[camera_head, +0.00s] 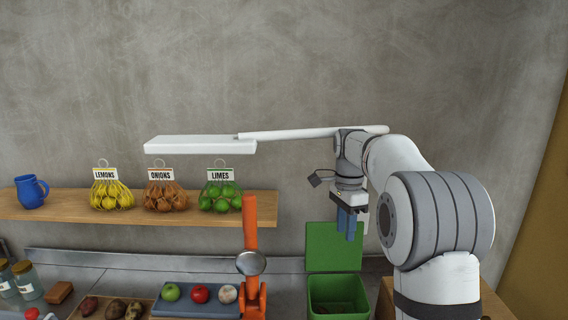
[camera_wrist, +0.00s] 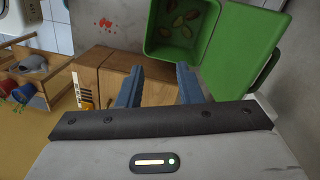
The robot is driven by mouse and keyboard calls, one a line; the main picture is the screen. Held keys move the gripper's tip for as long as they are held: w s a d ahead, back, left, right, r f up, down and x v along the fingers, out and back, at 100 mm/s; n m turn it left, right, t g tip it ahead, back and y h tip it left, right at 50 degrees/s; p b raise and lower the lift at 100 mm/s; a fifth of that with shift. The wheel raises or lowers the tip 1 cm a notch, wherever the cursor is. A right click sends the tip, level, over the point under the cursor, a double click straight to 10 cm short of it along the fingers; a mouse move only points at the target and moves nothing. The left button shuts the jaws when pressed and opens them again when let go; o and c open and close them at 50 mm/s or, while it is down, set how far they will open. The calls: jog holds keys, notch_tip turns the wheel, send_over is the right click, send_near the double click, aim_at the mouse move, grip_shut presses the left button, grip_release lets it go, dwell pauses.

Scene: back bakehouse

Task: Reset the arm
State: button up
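My gripper (camera_head: 348,222) hangs fingers-down from the raised white arm, to the right of the shelf and above the green bin (camera_head: 338,292). In the wrist view my gripper (camera_wrist: 158,82) shows two blue fingers set well apart with nothing between them. The green bin also shows in the wrist view (camera_wrist: 200,50), beyond the fingers, with several brownish pieces lying in it. Its green lid (camera_head: 334,247) stands up at the back in the head view.
A wooden shelf (camera_head: 75,211) holds a blue mug (camera_head: 31,191) and nets of lemons (camera_head: 111,195), onions (camera_head: 165,197) and limes (camera_head: 220,197). An orange post (camera_head: 250,225) stands left of the bin. A blue tray (camera_head: 178,308) holds fruit. The wall above is mostly bare.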

jog(key=s+n+t+b, duration=0.2)
jog(key=s+n, duration=0.4)
jog(key=s, duration=0.8)
jog(key=s+f+n+t+b, duration=0.1)
jog(key=s+f+n, duration=0.3)
jog(key=s, duration=0.4)
jog(key=s+f+n+t+b, duration=0.1)
jog(key=s+f+n, duration=0.3)
jog(key=s, duration=0.5)
jog(key=shift+a+f+n+t, duration=0.2)
jog(key=shift+f+n+t, duration=0.15)
jog(key=shift+f, duration=0.2)
